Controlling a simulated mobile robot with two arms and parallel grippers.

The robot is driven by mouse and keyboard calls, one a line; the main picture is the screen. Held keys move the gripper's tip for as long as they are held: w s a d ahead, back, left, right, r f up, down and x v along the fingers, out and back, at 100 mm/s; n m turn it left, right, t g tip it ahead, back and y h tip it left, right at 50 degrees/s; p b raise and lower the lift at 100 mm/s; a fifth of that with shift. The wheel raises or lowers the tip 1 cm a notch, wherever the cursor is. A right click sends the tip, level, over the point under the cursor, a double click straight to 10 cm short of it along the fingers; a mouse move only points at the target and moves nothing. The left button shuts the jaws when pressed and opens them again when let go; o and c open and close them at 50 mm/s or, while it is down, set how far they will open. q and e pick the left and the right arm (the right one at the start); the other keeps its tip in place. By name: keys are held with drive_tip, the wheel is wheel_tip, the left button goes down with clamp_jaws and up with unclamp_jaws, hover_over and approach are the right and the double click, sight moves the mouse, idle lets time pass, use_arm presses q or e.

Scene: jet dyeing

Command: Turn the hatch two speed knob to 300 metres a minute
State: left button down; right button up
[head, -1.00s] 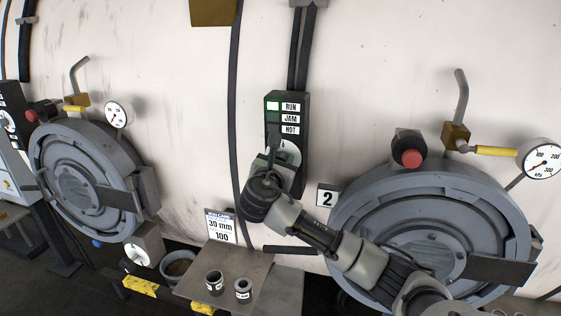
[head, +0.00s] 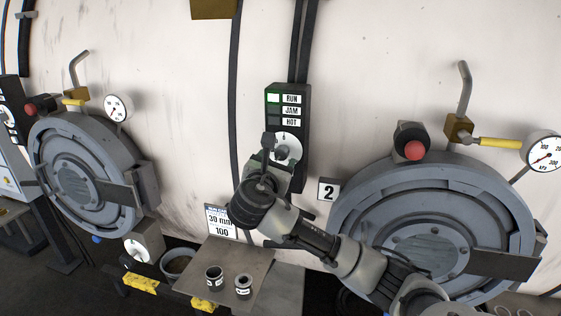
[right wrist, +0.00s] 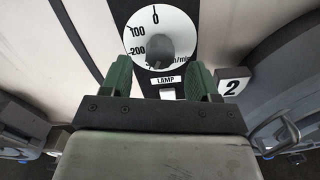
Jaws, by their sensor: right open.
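The hatch two speed knob (right wrist: 158,48) is a grey knob on a white dial (right wrist: 178,22) marked 0, 100, 200 and m/min. The figures past 200 are partly hidden, and I cannot tell where the knob points. In the head view the dial (head: 291,140) sits low on a dark control box (head: 301,124). My right gripper (head: 275,162) is in front of the dial's lower part. In the right wrist view its green fingers (right wrist: 160,78) are spread, with nothing between them, just below the knob in the picture.
RUN, JAM and HOT labels (head: 291,111) are above the dial. A LAMP label (right wrist: 167,80) and a white switch (right wrist: 168,93) lie below it. The number 2 plate (head: 328,190) and round hatch (head: 430,235) are to the right. A shelf (head: 245,262) holds two small pots.

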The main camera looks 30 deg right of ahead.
drive_tip(key=b+v, duration=0.2)
drive_tip(key=v, duration=0.4)
drive_tip(key=shift+s+a, duration=0.25)
drive_tip(key=shift+a, duration=0.1)
